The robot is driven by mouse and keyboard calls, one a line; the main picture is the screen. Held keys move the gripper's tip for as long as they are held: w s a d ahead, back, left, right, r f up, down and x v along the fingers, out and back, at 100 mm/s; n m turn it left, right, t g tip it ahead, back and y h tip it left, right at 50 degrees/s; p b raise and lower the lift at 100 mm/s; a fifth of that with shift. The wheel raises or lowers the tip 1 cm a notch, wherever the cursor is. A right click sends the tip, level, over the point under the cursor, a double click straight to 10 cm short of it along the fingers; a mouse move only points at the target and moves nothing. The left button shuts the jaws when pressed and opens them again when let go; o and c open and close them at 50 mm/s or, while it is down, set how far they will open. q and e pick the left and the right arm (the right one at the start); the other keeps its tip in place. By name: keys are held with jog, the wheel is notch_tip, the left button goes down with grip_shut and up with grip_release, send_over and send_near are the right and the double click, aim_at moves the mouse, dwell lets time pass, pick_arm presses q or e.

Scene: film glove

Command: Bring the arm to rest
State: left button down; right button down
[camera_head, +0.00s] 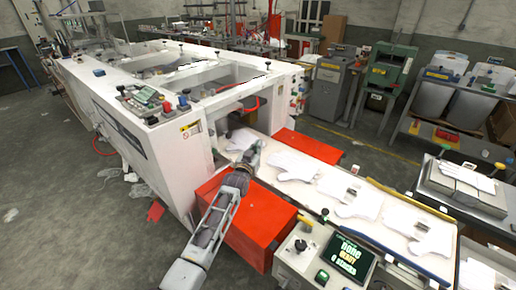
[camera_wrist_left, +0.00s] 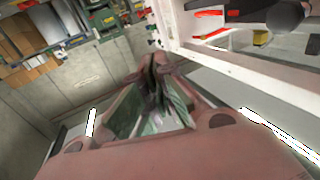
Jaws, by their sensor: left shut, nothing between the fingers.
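The gripper is shut and empty. In the left wrist view its fingers (camera_wrist_left: 155,65) meet at the tips. White gloves (camera_head: 345,192) lie spread along the conveyor (camera_head: 385,206), to the right of the gripper. My right gripper is not in view.
The large white machine (camera_head: 158,140) stands left of the arm. Red boxes (camera_head: 262,215) flank the conveyor. A control panel with a lit screen (camera_head: 345,260) stands at the front right.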

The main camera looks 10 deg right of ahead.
pick_arm(q)
jog(key=s+a+f+n+g+y, duration=0.2)
jog(key=s+a+f+g+y, duration=0.3)
jog(key=s+a+f, duration=1.1)
jog(key=s+a+r+g+y, duration=0.1)
jog(key=s+a+g, duration=0.3)
jog(key=s, duration=0.6)
jog(key=s+a+r+n+g+y, duration=0.1)
jog(key=s+a, duration=0.5)
jog(key=s, duration=0.4)
jog(key=s+a+r+g+y, duration=0.1)
jog(key=s+a+g, duration=0.3)
jog(key=s, duration=0.6)
notch_tip(320, 180, down, 34)
jog(key=s+a, duration=0.1)
jog(key=s, duration=0.1)
jog(key=s+a+f, duration=0.2)
jog(key=s+f, duration=0.7)
jog(key=s, duration=0.2)
jog(key=s+a+f+g, duration=0.1)
jog(key=s+a+f, duration=0.1)
jog(key=s+f, duration=0.8)
jog(key=shift+s, duration=0.7)
jog(key=shift+a, duration=0.1)
